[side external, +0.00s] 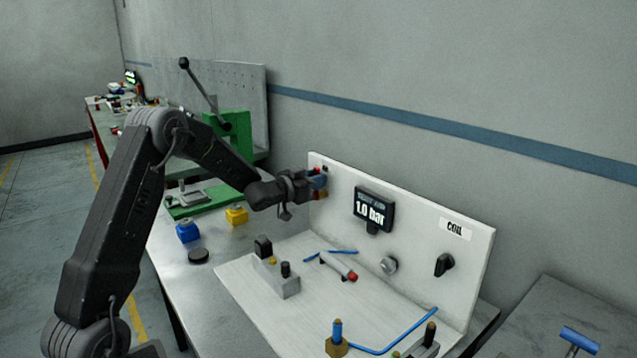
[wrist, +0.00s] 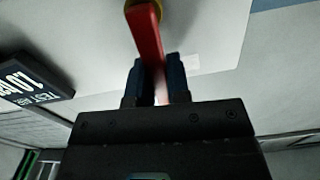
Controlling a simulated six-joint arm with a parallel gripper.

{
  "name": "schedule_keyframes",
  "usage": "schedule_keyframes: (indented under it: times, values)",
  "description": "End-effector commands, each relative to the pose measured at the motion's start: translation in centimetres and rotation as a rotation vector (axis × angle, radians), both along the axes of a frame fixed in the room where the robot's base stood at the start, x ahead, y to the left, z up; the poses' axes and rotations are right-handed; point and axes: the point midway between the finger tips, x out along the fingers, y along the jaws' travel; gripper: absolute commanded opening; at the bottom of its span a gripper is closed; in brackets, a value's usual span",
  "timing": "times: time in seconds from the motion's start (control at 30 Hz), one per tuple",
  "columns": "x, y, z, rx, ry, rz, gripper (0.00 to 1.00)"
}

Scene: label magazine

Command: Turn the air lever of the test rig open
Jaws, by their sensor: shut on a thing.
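The air lever (wrist: 149,40) is a red handle on a yellowish hub (wrist: 140,4) on the white panel of the test rig (side external: 470,262). In the wrist view its handle runs down between the two fingers of my gripper (wrist: 156,80), which are shut on it. In the side view my gripper (side external: 318,181) is at the left end of the upright panel and mostly covers the lever. A black display (side external: 374,210) on the panel reads 1.0 bar. It also shows upside down in the wrist view (wrist: 32,80).
A black knob (side external: 444,265) and a round grey fitting (side external: 389,265) are on the panel. A red and grey cylinder (side external: 338,266) and blue hoses (side external: 395,335) are on the rig base. A green press (side external: 235,135) stands behind my arm. Blue (side external: 187,231) and yellow (side external: 236,215) blocks are at left.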

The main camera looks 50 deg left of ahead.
Motion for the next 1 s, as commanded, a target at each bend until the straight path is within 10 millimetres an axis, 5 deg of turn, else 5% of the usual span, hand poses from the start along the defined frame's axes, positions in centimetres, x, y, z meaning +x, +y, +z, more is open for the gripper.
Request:
schedule_keyframes:
  times: [0.77,0.8,1.0]
  values:
    - [0.03,0.68,0.05,-0.113,-0.002,0.004,0.00]
    - [0.03,0.69,0.05,-0.113,-0.002,0.004,0.19]
    - [0.02,0.65,0.04,-0.109,-0.001,0.003,0.38]
